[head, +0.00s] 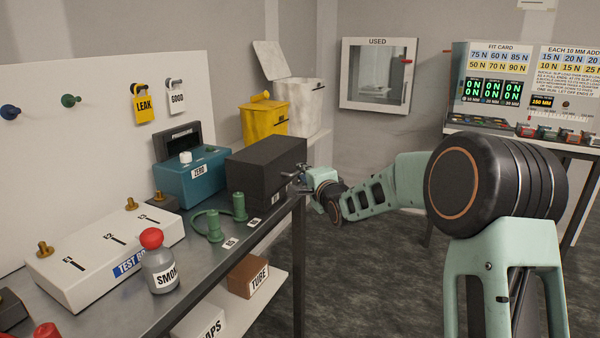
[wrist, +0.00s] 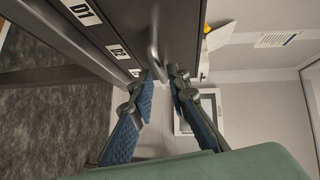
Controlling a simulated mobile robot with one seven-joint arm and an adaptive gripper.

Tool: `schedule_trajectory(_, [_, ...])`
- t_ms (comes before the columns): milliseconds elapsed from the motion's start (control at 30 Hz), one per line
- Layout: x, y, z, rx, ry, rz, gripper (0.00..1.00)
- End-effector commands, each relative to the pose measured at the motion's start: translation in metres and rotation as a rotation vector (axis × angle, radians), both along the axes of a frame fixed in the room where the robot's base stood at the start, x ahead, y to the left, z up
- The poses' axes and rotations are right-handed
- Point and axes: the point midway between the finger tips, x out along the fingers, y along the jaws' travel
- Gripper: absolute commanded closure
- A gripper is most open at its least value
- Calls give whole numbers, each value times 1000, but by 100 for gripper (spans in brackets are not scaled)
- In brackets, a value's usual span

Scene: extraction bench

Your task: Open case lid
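The dark case (head: 262,170) stands shut at the right end of the steel bench. In the wrist view the case's dark side (wrist: 155,22) fills the upper middle, and a grey metal handle (wrist: 155,52) stands out from it. My gripper (head: 297,182) is at the case's right side in the head view. In the wrist view my gripper (wrist: 162,80) is open, with its two blue-padded fingers apart. The handle lies just ahead of the gap between the fingertips. I cannot tell whether a finger touches it.
A teal instrument (head: 190,180) and green tubing parts (head: 215,225) stand left of the case. A yellow bin (head: 264,120) and a white bin (head: 298,100) stand behind. The floor right of the bench is clear.

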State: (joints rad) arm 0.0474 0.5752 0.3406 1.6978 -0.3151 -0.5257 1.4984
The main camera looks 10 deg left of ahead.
Motion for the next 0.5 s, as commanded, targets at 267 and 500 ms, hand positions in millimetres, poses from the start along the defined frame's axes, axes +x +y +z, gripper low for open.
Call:
schedule_trajectory(267, [29, 13, -4, 0, -1, 0, 85])
schedule_trajectory(500, [35, 16, -5, -1, 0, 0, 85])
